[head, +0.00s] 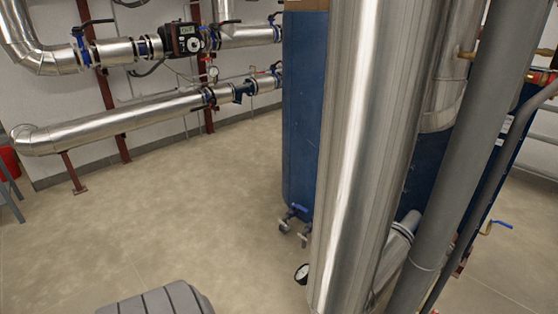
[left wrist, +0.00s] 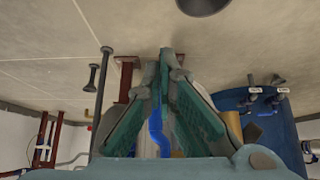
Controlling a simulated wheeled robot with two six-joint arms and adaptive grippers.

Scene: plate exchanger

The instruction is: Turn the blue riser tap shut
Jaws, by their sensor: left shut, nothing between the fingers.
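My left gripper (left wrist: 165,58) shows in the left wrist view, its teal fingers shut with their tips together. A bent blue lever (left wrist: 157,130) shows in the gap behind the tips, in line with the fingers. It looks like a tap handle; I cannot tell whether the fingers touch it. Neither gripper shows in the head view.
A wide metal-clad pipe (head: 365,130) and a thinner grey pipe (head: 455,140) rise in front. Floor (head: 190,200) at left is clear.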

